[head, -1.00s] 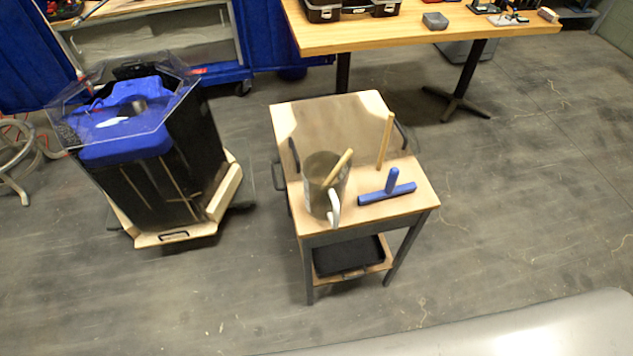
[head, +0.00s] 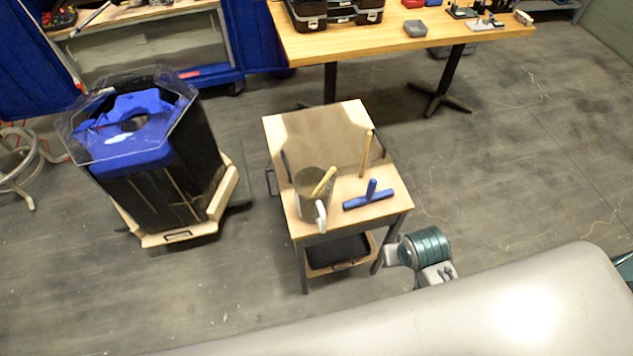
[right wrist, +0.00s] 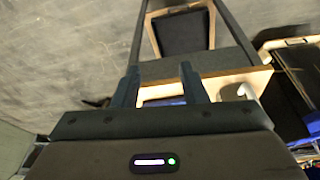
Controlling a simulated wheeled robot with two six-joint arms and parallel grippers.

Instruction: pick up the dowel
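Two tan wooden rods are on the small cart (head: 340,200) in the head view. One rod (head: 366,153) stands upright near the cart's right edge. The other rod (head: 323,182) leans in a grey pitcher (head: 313,203) with a white handle. I cannot tell which one is the dowel. A blue T-shaped tool (head: 369,197) lies in front of the upright rod. In the right wrist view my right gripper (right wrist: 160,88) is open, with nothing seen between its fingers. The cart top's edge and a blue piece show beyond it. My left gripper is not in view.
A black tray (head: 337,250) sits on the cart's lower shelf, and also shows in the right wrist view (right wrist: 180,31). A wooden workbench (head: 390,45) is behind. The floor between has free room.

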